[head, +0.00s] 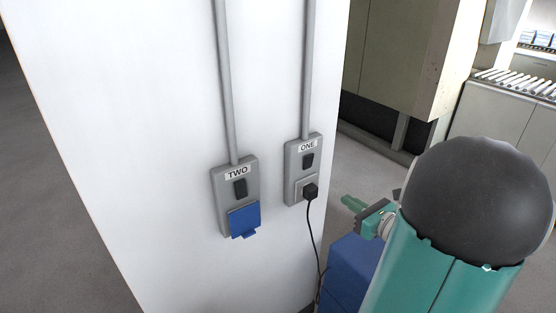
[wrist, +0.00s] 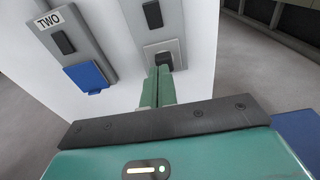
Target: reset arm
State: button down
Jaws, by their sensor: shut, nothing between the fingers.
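My gripper (head: 350,204) is shut and empty, with its green fingers together, right of the wall panels in the head view. In the wrist view the gripper (wrist: 159,72) points toward the black plug (wrist: 165,60), and its tips overlap the plug's lower edge there. In the head view a gap shows between the fingertips and the plug (head: 311,191). The plug sits in the socket of the panel labelled ONE (head: 290,170), with its cord hanging down. My teal arm with a black rounded joint fills the lower right.
The panel labelled TWO (head: 220,205) has a dark switch and a lowered-looking blue cover (head: 244,219). Both are on a white pillar (head: 150,130). A blue box (head: 350,262) stands below my gripper. Beige machinery (head: 410,50) and a roller conveyor (head: 515,82) are behind.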

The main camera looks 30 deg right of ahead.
jog(key=shift+a, duration=0.1)
jog(key=w+a+r+n+g+y, duration=0.15)
jog(key=a+n+g+y, duration=0.6)
jog(key=a+n, duration=1.15)
jog(key=s+a+r+n+g+h, duration=0.2)
jog(key=s+a+n+h, duration=0.1)
jog(key=a+n, duration=0.4)
jog(key=s+a+r+n+g+h, duration=0.2)
jog(key=s+a+n+h, duration=0.2)
jog(key=a+n, duration=0.3)
jog(key=n+h, duration=0.1)
jog(key=n, duration=0.1)
jog(key=shift+s+n, duration=0.3)
jog(key=shift+r, duration=0.1)
